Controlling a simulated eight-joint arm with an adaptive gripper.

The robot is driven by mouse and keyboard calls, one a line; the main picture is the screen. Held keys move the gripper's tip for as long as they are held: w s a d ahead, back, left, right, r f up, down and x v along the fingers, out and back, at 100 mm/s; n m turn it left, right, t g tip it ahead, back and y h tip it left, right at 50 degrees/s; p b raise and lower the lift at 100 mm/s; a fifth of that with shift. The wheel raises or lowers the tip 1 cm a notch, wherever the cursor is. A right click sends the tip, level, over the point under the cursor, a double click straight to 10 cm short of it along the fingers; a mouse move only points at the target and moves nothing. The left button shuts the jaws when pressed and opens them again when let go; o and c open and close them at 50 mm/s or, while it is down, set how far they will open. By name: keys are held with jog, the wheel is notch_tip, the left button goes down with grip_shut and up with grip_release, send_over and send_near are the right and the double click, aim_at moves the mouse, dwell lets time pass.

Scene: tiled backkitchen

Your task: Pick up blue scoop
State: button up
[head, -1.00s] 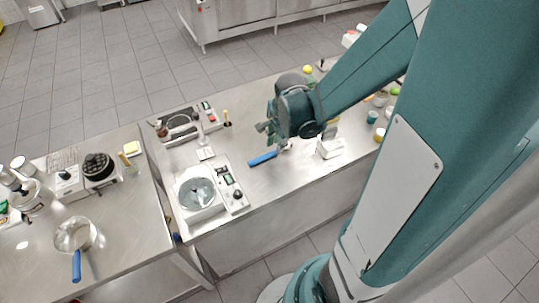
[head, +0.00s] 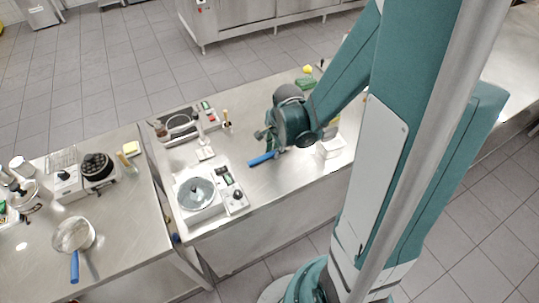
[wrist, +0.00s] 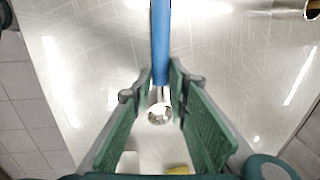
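The blue scoop (head: 263,158) lies on the steel counter, its blue handle pointing left in the head view. In the wrist view, its long blue handle (wrist: 160,42) runs up from the middle to the top edge, and its small shiny metal bowl shows below, between the fingers. My gripper (wrist: 160,80) is open, with one green-padded finger on each side of the scoop near where the handle meets the metal. I see no clear contact. In the head view my gripper (head: 267,138) hangs over the scoop's right end and hides its metal part.
A white scale with a round dish (head: 198,194) stands left of the scoop. A white container (head: 331,148) stands to the right, partly behind my arm. A second counter at left holds a blue-handled pan (head: 74,236). The counter around the scoop's handle is clear.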

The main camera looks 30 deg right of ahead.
jog(key=c, duration=0.5)
jog(key=shift+r, duration=0.2)
grip_shut()
notch_tip(320, 180, up, 10)
jog(key=p, duration=0.1)
jog(key=shift+f, duration=0.2)
dwell(0.3)
dwell(0.6)
